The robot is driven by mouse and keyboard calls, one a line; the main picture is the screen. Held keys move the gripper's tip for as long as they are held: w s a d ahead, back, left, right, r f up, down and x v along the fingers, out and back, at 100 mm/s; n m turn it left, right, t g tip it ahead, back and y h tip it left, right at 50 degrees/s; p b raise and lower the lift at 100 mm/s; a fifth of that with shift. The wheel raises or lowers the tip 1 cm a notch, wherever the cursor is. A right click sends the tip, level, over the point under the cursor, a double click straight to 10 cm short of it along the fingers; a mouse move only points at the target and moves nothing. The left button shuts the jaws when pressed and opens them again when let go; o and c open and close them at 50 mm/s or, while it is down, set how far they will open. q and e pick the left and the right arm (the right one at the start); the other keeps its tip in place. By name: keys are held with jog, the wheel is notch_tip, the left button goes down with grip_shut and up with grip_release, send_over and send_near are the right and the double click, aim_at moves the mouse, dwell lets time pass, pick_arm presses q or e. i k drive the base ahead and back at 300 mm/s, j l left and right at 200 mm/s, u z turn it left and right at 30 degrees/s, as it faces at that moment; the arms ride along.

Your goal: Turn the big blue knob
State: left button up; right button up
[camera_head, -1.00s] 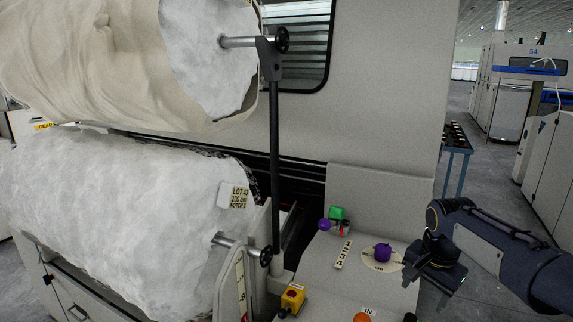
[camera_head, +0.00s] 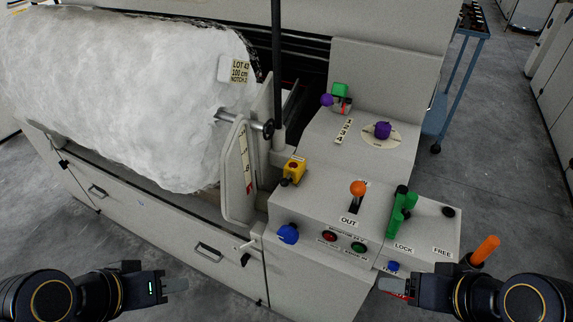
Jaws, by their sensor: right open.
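The big blue knob (camera_head: 288,233) sits on the front face of the grey control panel (camera_head: 285,212), at its left end. A smaller blue knob (camera_head: 393,266) sits lower right on the same front. My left gripper (camera_head: 180,285) is at the lower left, apart from the big knob and below left of it. Its fingers show edge-on as one, so I cannot tell whether it is open. My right gripper (camera_head: 390,287) is open at the lower right, just below the small knob and well right of the big one. Neither gripper is touching the big knob.
An orange handle (camera_head: 485,249) sticks out at right. A white roll (camera_head: 120,100) lies left.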

aim_at(288, 234)
jog(key=k+j, duration=0.1)
jog(key=j, duration=0.35)
jog(key=k+j+u, duration=0.15)
jog(key=j, duration=0.75)
